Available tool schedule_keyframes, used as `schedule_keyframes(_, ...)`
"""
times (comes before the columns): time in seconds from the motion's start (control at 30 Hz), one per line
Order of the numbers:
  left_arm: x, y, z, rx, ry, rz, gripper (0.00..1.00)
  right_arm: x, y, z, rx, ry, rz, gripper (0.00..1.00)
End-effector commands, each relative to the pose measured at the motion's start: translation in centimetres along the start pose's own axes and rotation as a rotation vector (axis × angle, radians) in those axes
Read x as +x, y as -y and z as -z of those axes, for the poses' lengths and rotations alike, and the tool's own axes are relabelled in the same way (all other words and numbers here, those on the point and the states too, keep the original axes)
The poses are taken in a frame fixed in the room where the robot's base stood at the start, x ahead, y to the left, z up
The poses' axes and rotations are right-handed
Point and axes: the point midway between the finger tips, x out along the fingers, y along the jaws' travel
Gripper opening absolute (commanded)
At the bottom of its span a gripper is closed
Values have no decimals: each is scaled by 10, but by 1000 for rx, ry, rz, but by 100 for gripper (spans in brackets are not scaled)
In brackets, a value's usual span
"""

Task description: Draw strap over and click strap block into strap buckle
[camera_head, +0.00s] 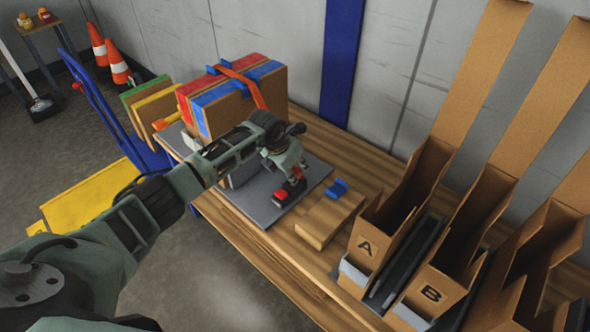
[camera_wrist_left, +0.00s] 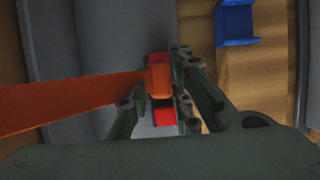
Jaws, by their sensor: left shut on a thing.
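An orange strap (camera_head: 254,90) runs over the bundle of boxes with red and blue bands (camera_head: 236,95) and down toward my left gripper. My left gripper (camera_head: 290,190) is low over the grey plate (camera_head: 250,205), shut on the orange strap block. In the left wrist view the orange strap (camera_wrist_left: 75,97) comes in from the left to the strap block (camera_wrist_left: 159,76) between the fingers (camera_wrist_left: 160,90). A red piece (camera_wrist_left: 164,116), perhaps the buckle, shows directly beside the block; I cannot tell whether they are joined. My right gripper is not in view.
A blue bracket (camera_head: 337,188) rests on a wooden block (camera_head: 325,218) right of the plate. Tall cardboard holders marked A (camera_head: 365,247) and B (camera_head: 432,294) stand farther right on the wooden table. A blue cart frame (camera_head: 108,115) and traffic cones (camera_head: 117,65) are at the left.

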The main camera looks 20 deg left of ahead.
Motion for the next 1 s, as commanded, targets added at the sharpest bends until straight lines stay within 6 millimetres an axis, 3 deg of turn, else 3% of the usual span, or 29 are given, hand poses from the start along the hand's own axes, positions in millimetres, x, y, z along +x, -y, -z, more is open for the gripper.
schedule_keyframes(0.6,2,1,0,0,1,1,3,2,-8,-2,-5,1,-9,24)
schedule_keyframes(1.0,8,1,2,0,1,0,3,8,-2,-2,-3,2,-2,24)
